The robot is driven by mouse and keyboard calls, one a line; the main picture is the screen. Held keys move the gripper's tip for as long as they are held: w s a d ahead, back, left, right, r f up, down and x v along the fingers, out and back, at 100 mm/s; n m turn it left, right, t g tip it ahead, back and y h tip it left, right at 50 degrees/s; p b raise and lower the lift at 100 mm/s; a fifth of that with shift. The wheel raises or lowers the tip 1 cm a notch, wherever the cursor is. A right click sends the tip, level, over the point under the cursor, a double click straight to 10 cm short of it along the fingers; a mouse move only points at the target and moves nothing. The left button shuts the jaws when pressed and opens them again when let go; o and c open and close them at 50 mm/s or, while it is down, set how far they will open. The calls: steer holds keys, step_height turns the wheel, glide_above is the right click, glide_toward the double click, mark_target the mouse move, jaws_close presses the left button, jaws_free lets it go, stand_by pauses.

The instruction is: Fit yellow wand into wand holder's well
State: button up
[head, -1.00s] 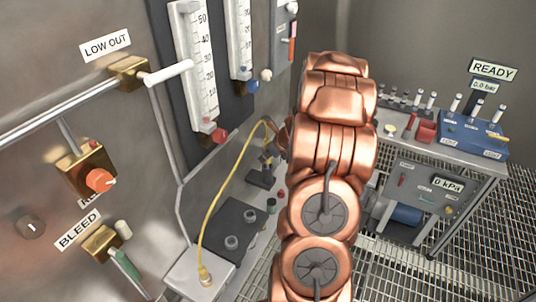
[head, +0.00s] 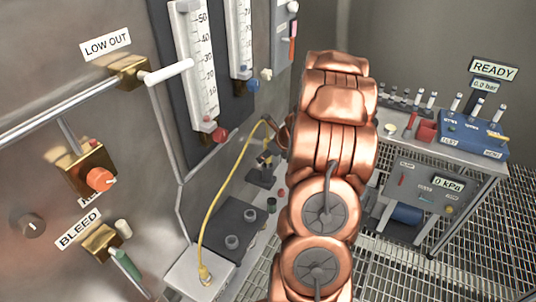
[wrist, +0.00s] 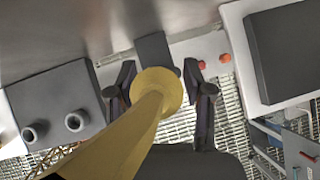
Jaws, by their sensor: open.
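The yellow wand (wrist: 158,86) shows end-on in the wrist view as a round yellow flange with its thick yellow hose curving toward the camera. My gripper (wrist: 160,90) is open, with one dark finger on each side of the wand. I cannot tell whether either finger touches it. In the head view the yellow hose (head: 211,205) arches up from a white box to the wand's top. A small dark stand, seemingly the wand holder (head: 261,180), is below; the wrist view shows a dark block (wrist: 153,48) beyond the flange. The well and wand's lower end are hidden.
A dark block with two round sockets (head: 236,222) lies near the wand; it is at left in the wrist view (wrist: 50,103). Valves and gauges line the left wall. A bench with a blue box (head: 474,135) stands at right. Grated floor lies between.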

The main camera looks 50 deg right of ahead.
steer(key=b+v, duration=0.2)
steer(key=v, duration=1)
stand_by(0.5)
